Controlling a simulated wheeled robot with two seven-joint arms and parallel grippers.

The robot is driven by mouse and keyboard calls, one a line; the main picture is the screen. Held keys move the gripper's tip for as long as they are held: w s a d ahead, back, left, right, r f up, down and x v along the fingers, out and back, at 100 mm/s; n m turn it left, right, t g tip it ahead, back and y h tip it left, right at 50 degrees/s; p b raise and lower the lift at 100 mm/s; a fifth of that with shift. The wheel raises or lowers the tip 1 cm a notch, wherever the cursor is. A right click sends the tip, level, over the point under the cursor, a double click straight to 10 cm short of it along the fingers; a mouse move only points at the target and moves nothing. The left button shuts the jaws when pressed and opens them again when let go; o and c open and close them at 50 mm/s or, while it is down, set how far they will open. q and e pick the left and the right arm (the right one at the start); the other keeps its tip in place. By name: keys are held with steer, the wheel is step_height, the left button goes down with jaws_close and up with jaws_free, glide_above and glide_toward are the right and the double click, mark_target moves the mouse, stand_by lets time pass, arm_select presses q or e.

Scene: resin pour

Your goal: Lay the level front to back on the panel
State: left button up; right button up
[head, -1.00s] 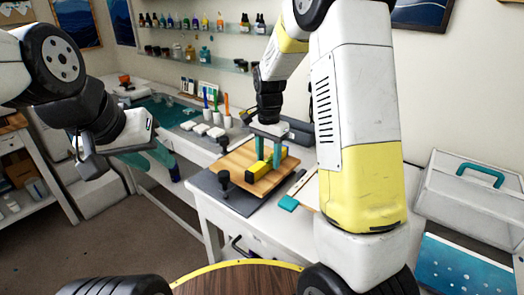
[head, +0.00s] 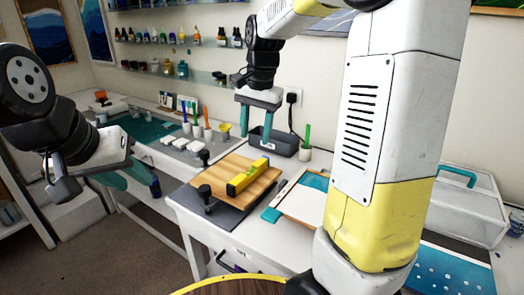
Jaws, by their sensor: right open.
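The yellow level (head: 247,177) lies flat on the wooden panel (head: 213,176), right of its middle. It runs from the near side toward the far side, roughly parallel to the panel's left edge. My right gripper (head: 256,136) hangs above the panel, open and empty, its two fingers pointing down and clear of the level. My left gripper (head: 58,178) is at the far left, away from the panel; I cannot tell how far its fingers are apart.
The panel rests on a dark mat (head: 220,213) with black knobbed clamps (head: 206,195) at its edge. A framed tray (head: 303,200) lies to the right. A white case (head: 455,205) sits farther right.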

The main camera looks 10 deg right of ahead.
steer(key=s+d+r+n+t+y, duration=0.1)
steer(key=s+n+t, duration=0.4)
steer(key=s, duration=1.3)
steer(key=r+n, duration=0.1)
steer(key=n, duration=0.1)
steer(key=shift+s+d+n, duration=0.3)
steer(key=shift+s+n, duration=0.1)
